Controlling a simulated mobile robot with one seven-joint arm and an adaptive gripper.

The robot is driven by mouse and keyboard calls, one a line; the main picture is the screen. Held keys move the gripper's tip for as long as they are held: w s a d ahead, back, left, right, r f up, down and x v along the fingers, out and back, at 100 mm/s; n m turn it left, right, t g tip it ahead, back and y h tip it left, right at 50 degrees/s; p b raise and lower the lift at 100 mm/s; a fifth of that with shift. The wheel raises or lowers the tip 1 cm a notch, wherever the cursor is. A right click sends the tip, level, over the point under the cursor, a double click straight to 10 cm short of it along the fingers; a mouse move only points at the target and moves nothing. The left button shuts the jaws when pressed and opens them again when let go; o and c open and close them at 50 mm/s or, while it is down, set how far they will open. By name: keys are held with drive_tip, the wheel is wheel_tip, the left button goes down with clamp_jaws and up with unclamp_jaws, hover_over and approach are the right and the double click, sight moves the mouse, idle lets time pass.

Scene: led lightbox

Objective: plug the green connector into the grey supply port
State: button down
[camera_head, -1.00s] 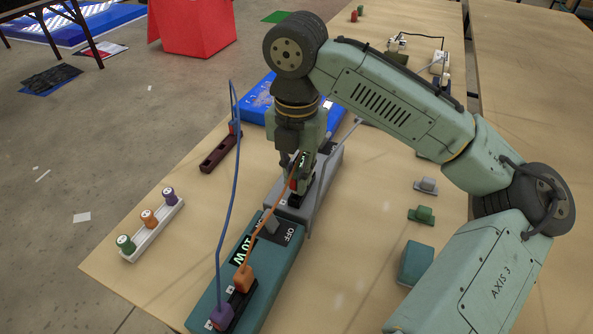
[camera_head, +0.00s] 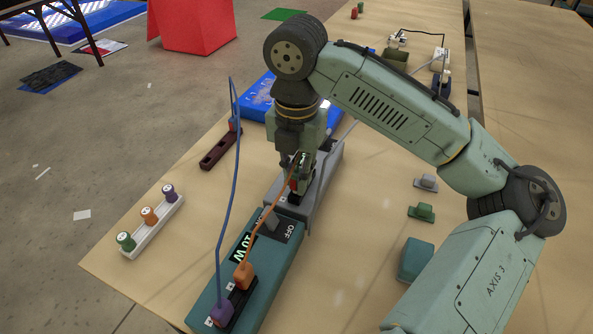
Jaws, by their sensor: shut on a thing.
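My gripper (camera_head: 299,164) points down over the grey supply box (camera_head: 325,178) in the middle of the table. It is shut on a small dark green part, which I take to be the green connector (camera_head: 304,161); the fingers hide much of it. A red patch shows at its lower left, where an orange cable runs up to it. The black port (camera_head: 296,197) on the grey box lies just below the gripper. I cannot tell whether the connector touches or enters the port.
A teal box marked 10 W (camera_head: 265,270) adjoins the grey box and holds an orange plug (camera_head: 245,274) and a purple plug (camera_head: 222,314). A white spool rack (camera_head: 155,232) stands left. Small grey (camera_head: 427,182) and green (camera_head: 421,212) pieces lie right. A blue cable loops up at left.

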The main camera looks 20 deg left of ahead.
drive_tip(key=shift+f+b, duration=0.35)
drive_tip(key=shift+f, duration=0.55)
drive_tip(key=c, duration=1.5)
unclamp_jaws()
drive_tip(key=shift+o, duration=0.2)
drive_tip(key=shift+r, duration=0.1)
wheel_tip(320, 180, up, 6)
drive_tip(key=p, duration=0.5)
drive_tip(key=shift+f, duration=0.25)
drive_tip(key=shift+r, duration=1.2)
